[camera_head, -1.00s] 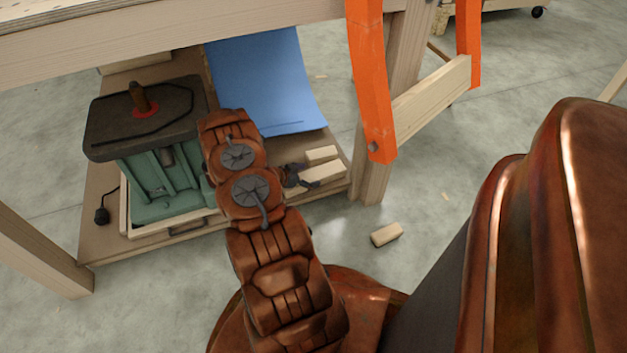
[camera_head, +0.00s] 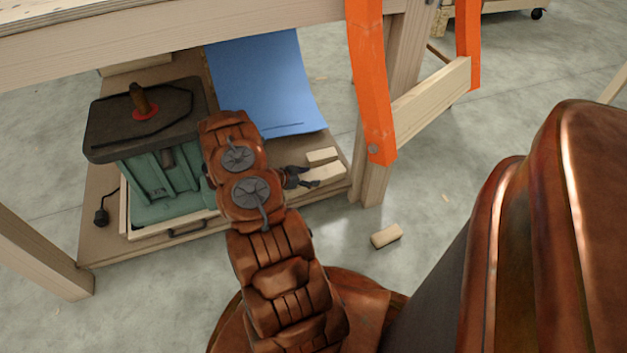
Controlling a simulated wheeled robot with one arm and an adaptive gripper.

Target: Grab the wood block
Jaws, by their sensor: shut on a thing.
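Two pale wood blocks lie on the lower shelf of the workbench in the head view. My gripper (camera_head: 309,180) reaches in from the left at the nearer wood block (camera_head: 328,173). Its dark fingers are shut on the left end of that block, which is partly covered by them. The block appears low at the shelf surface; I cannot tell whether it touches it. The other wood block (camera_head: 322,155) lies just behind. A third wood block (camera_head: 386,236) lies on the concrete floor to the right of the shelf.
A green machine with a dark top (camera_head: 145,115) stands on the shelf (camera_head: 100,240) left of my arm. A blue sheet (camera_head: 268,85) hangs behind. The bench top edge (camera_head: 180,38) is above, and a wooden leg with an orange brace (camera_head: 371,90) stands right.

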